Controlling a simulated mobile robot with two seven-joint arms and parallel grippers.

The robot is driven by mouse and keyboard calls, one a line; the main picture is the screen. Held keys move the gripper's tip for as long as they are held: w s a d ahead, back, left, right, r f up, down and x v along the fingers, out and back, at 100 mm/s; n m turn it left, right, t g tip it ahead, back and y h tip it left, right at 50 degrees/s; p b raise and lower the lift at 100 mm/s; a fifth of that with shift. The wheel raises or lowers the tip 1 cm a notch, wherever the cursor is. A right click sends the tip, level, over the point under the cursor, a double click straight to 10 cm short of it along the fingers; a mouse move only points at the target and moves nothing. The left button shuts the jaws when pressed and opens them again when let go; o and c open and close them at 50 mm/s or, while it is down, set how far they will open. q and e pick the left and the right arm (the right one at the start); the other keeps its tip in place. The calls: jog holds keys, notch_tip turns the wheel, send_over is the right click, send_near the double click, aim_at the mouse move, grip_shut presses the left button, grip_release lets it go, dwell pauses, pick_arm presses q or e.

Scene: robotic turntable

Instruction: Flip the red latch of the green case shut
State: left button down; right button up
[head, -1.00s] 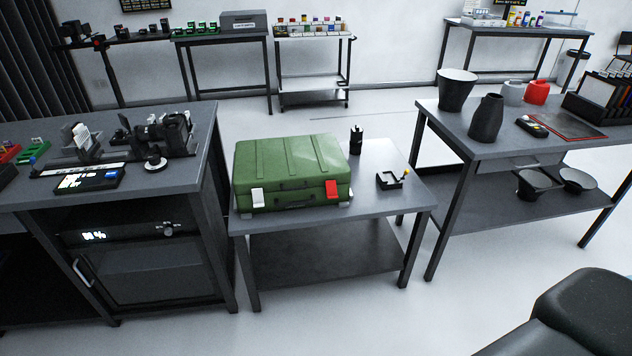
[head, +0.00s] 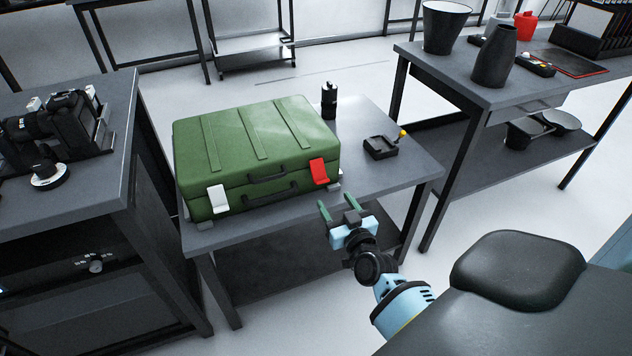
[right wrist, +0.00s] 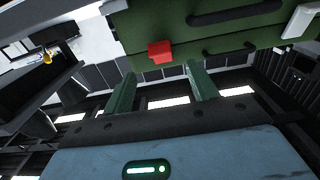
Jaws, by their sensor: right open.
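The green case (head: 256,150) lies with its lid down on a low grey table (head: 385,186). Its red latch (head: 319,172) is on the right of the front face, and a white latch (head: 217,199) is on the left. The red latch looks tilted out from the case. My right gripper (head: 338,207) is open and empty, in front of and below the red latch, apart from it. In the right wrist view the red latch (right wrist: 160,51) shows above the open fingers (right wrist: 162,88). My left gripper is not in view.
A black bottle (head: 329,100) and a small black tray (head: 380,147) with a yellow knob stand behind and right of the case. A camera bench (head: 110,180) is at left. A table (head: 450,75) with dark vases is at right.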

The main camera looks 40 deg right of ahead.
aim_at(324, 182)
jog(key=b+x, duration=0.1)
jog(key=x, duration=0.6)
jog(key=shift+w+d+r, duration=0.1)
jog(key=shift+w, duration=0.2)
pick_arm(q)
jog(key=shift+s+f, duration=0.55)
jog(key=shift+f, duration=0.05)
